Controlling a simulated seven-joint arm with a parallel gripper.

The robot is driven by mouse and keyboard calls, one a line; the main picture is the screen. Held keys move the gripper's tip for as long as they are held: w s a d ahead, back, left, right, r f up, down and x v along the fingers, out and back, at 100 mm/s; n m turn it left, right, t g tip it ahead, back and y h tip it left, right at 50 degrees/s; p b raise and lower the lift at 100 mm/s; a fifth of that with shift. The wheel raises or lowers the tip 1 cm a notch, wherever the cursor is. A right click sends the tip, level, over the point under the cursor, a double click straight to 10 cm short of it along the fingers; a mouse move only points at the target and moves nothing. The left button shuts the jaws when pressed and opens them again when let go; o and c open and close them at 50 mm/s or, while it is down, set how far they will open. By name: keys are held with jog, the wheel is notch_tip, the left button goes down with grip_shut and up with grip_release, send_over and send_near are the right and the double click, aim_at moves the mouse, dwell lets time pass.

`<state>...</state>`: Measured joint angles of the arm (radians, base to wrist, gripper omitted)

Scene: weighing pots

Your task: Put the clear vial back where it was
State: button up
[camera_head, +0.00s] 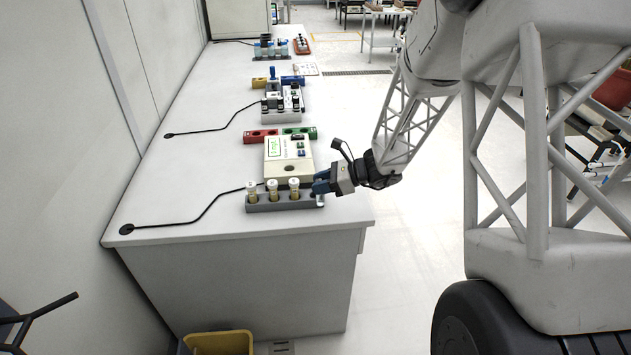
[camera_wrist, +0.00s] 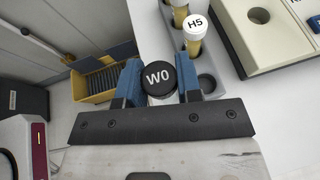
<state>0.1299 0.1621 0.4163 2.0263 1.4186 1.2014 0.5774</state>
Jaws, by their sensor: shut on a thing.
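My gripper (camera_wrist: 160,82) has its blue fingers shut on a vial with a black cap (camera_wrist: 158,76) marked W0. The rack holds white-capped vials with yellowish contents, one marked H5 (camera_wrist: 195,27). In the wrist view, an empty round slot (camera_wrist: 207,84) shows at the near end of the rack, just beside the right finger.
A beige weighing device (camera_head: 289,158) stands just behind the rack, with a round well on its top. Red (camera_head: 261,136) and green (camera_head: 299,132) blocks lie beyond it. More racks stand farther along the bench. A yellow bin (camera_head: 218,343) is on the floor.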

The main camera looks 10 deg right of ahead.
jog(key=w, duration=0.6)
jog(key=shift+a+f, duration=0.3)
jog(key=shift+a, duration=0.1)
jog(key=shift+w, duration=0.1)
jog(key=shift+f, duration=1.75)
jog(key=shift+f, duration=0.15)
jog(key=o, duration=1)
